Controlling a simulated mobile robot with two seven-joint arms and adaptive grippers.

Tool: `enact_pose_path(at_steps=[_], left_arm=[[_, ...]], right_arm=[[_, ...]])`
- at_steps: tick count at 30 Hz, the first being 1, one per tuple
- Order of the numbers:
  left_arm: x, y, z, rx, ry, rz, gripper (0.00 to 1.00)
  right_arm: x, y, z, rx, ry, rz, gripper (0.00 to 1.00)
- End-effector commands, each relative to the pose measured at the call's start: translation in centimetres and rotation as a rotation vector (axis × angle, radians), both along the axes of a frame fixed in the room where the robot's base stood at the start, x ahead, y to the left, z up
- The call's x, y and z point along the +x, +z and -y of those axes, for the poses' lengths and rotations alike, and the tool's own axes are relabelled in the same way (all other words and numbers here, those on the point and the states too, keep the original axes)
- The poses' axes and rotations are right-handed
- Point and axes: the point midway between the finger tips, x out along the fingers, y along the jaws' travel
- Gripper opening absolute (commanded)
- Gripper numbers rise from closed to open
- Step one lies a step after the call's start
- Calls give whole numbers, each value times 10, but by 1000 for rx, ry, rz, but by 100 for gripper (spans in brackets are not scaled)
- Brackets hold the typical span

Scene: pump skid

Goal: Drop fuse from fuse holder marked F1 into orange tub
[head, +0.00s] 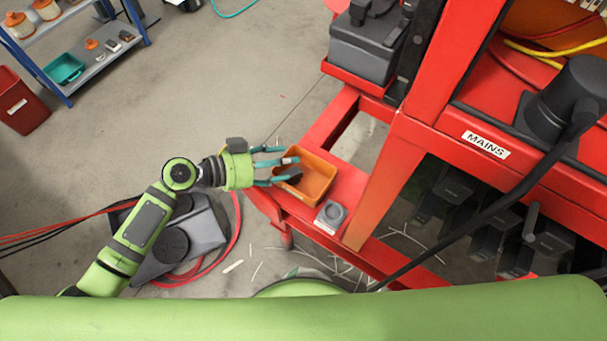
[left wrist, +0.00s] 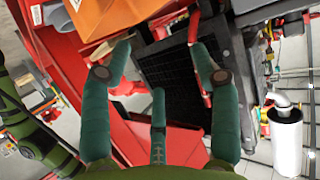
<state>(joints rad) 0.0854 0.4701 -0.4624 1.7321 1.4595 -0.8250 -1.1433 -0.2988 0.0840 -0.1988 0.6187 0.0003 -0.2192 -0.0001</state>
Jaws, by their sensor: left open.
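The orange tub (head: 318,172) sits on a red ledge of the skid. My left gripper (head: 291,163) is open, with its teal fingers at the tub's left rim, partly over it. In the left wrist view the open fingers (left wrist: 160,50) spread over a dark grid-like panel, and an orange surface, probably the tub (left wrist: 110,15), shows at the top left. I cannot make out a fuse between the fingers or in the tub. The fuse holder marked F1 cannot be picked out. My right gripper is not in view.
A small grey device (head: 330,216) stands on the ledge beside the tub. A red upright post and the MAINS panel (head: 485,144) rise to the right, with a thick black cable (head: 490,212). A grey case (head: 180,240) and red cables lie on the floor. Floor at the upper left is mostly clear.

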Motion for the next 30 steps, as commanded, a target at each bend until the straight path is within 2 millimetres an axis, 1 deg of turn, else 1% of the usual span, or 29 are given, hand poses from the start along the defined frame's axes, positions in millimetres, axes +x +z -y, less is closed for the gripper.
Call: enact_pose_path(at_steps=[5,12,18,22,30], left_arm=[[-7,7,-20,4,1,0,62],[-24,27,-65,5,1,0,62],[-34,40,-92,2,1,-1,62],[-37,44,-101,1,1,0,62],[-38,46,-103,0,0,0,62]], right_arm=[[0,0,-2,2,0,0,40],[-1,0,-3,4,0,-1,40],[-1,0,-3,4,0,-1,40],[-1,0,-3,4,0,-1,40],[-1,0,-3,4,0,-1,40]])
